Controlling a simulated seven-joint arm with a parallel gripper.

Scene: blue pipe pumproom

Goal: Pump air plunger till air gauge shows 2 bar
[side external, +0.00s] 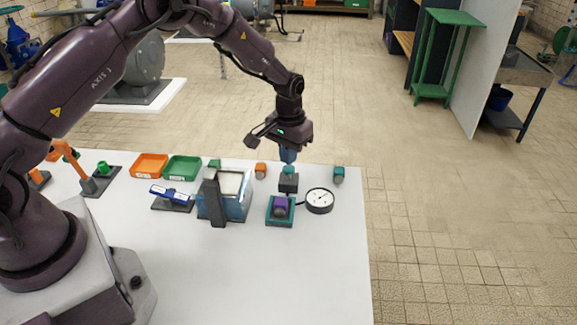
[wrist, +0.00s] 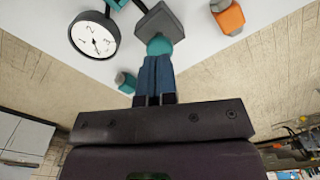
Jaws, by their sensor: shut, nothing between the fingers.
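The air plunger shows as a teal knob (side external: 289,169) on a dark grey block (side external: 288,184), behind a teal base with a purple part (side external: 281,207). My gripper (side external: 288,161) points down right above the knob, with its blue fingers shut and empty. In the wrist view the fingertips (wrist: 157,58) meet the teal knob (wrist: 159,45) or nearly so; I cannot tell if they touch. The round white air gauge (side external: 320,200) lies to the right of the block. Its dial shows in the wrist view (wrist: 94,35), but the reading is too small to tell.
A clear-sided box with a dark post (side external: 225,195) stands left of the pump. A blue item on a dark stand (side external: 172,196), orange (side external: 149,165) and green (side external: 183,167) trays stand further left. Small orange (side external: 260,170) and teal (side external: 339,174) pieces lie near the back edge. The front of the table is clear.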

